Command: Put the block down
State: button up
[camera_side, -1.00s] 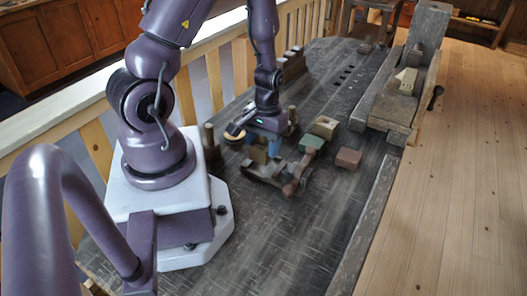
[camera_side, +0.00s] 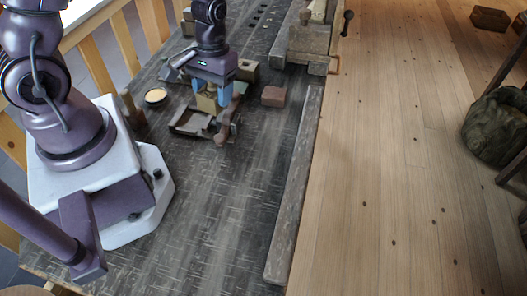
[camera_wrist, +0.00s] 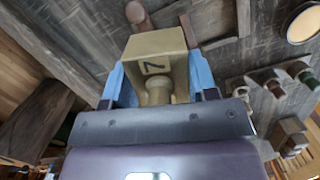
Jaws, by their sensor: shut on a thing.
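The block is tan-yellow with a dark 7 on one face. In the wrist view the block (camera_wrist: 155,48) sits between the two blue fingers of my gripper (camera_wrist: 158,80), which is shut on it. A rounded, turned yellowish part shows below the number, close to the palm. In the side view my gripper (camera_side: 209,95) points down over the dark bench with the block (camera_side: 206,103) between its fingers. A shallow wooden tray-like piece (camera_side: 186,127) and a brown mallet-like piece (camera_side: 226,124) lie just below and in front. Whether the block touches anything is hidden.
A reddish-brown block (camera_side: 274,96) and a tan block (camera_side: 247,70) are right of my gripper. A round dish (camera_side: 155,97) is to the left. A wooden vise-like fixture (camera_side: 309,42) stands at the back right. The bench's near surface (camera_side: 215,205) is clear.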

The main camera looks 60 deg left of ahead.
jog(key=n, duration=0.1)
send_over(265, 157)
jog(key=f, duration=0.1)
notch_tip(265, 157, down, 4)
jog(key=shift+w+a+r+n, duration=0.1)
jog(key=shift+r+n, duration=0.15)
jog(key=shift+n, duration=0.65)
jog(key=shift+f, duration=2.2)
jog(key=shift+f, duration=0.1)
jog(key=o, duration=0.9)
